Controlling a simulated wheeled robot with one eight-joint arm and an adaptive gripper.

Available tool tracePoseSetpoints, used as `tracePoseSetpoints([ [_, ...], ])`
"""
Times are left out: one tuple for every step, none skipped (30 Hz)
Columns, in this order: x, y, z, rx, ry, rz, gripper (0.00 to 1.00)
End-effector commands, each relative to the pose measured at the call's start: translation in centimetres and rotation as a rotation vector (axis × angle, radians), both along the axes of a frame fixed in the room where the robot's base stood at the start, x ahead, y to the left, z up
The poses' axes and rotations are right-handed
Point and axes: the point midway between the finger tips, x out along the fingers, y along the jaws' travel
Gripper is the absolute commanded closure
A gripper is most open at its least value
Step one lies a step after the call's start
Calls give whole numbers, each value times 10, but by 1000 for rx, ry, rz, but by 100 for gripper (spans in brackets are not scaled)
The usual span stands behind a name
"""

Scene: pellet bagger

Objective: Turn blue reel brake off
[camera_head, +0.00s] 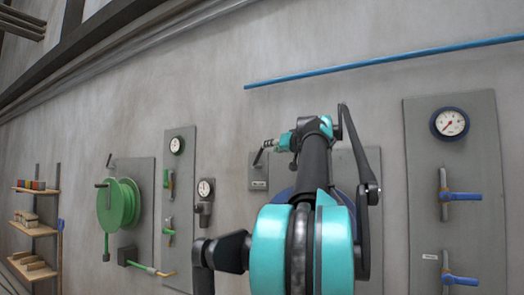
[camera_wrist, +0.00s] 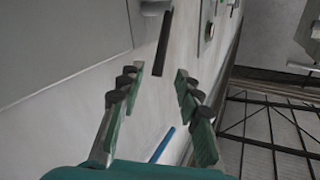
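The blue reel (camera_head: 282,195) is on the wall, mostly hidden behind my arm in the head view. Left of it, a small grey plate (camera_head: 258,184) with a label carries a black lever (camera_head: 258,157), tilted up to the right. My gripper (camera_head: 270,143) is at the lever's upper end, pointing left. In the wrist view, my gripper (camera_wrist: 160,74) is open, with green-padded fingers apart. A black bar (camera_wrist: 163,42), apparently the lever, has its near end about between the fingertips. I cannot tell whether it touches either finger.
A green reel (camera_head: 118,204) hangs farther left, beside a panel with gauge and valves (camera_head: 179,215). A right panel (camera_head: 450,110) holds a gauge and two blue-handled valves. A blue pipe (camera_head: 385,60) runs above my arm. A shelf (camera_head: 35,228) stands far left.

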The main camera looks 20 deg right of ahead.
Motion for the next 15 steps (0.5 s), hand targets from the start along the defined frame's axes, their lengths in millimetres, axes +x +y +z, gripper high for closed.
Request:
tracePoseSetpoints([
  [11,2,0,0,0,3,66],
  [17,3,0,0,0,3,66],
  [25,4,0,0,0,3,66],
  [31,5,0,0,0,3,66],
  [36,6,0,0,0,3,66],
  [43,7,0,0,0,3,66],
  [48,7,0,0,0,2,66],
  [53,8,0,0,0,2,66],
  [59,9,0,0,0,2,66],
  [63,9,0,0,0,2,66],
  [66,9,0,0,0,1,66],
  [70,10,0,0,0,1,66],
  [73,10,0,0,0,1,66],
  [75,10,0,0,0,1,66],
  [78,11,0,0,0,1,66],
])
